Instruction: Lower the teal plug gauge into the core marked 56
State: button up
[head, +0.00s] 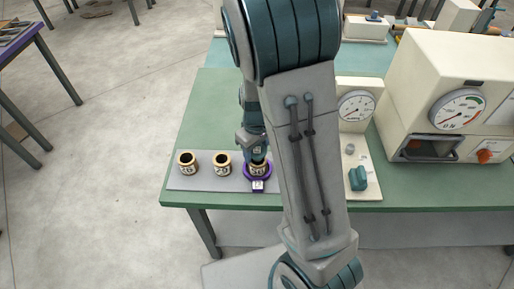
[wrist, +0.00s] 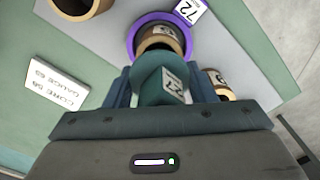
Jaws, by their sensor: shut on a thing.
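My gripper (head: 257,152) points down over the rightmost visible core in the head view. In the wrist view my gripper (wrist: 160,88) is shut on the teal plug gauge (wrist: 150,78), which has a white label. A tan core (wrist: 162,40) with a dark bore shows just beyond the gauge, inside a purple ring (wrist: 135,38) with a tag reading 72. This core (head: 258,170) and purple ring (head: 246,178) also show in the head view. The gauge's lower end is hidden, so I cannot tell whether it has entered the bore. The core's own number is too small to read surely.
Two other cores, one at the left (head: 187,163) and one in the middle (head: 222,163), stand on the grey plate (head: 205,184). A printed card (wrist: 57,86) lies on the green table. A gauge box (head: 357,108) and a larger machine (head: 440,75) stand to the right.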

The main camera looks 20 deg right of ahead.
aim_at(256, 157)
jog(key=shift+f+b, duration=1.3)
jog(key=shift+f, duration=0.4)
jog(key=o, duration=1.1)
jog(key=shift+r, duration=0.1)
notch_tip(256, 157, up, 13)
jog(key=shift+f, duration=0.1)
jog(key=shift+s+r, duration=0.15)
jog(key=shift+r, duration=0.35)
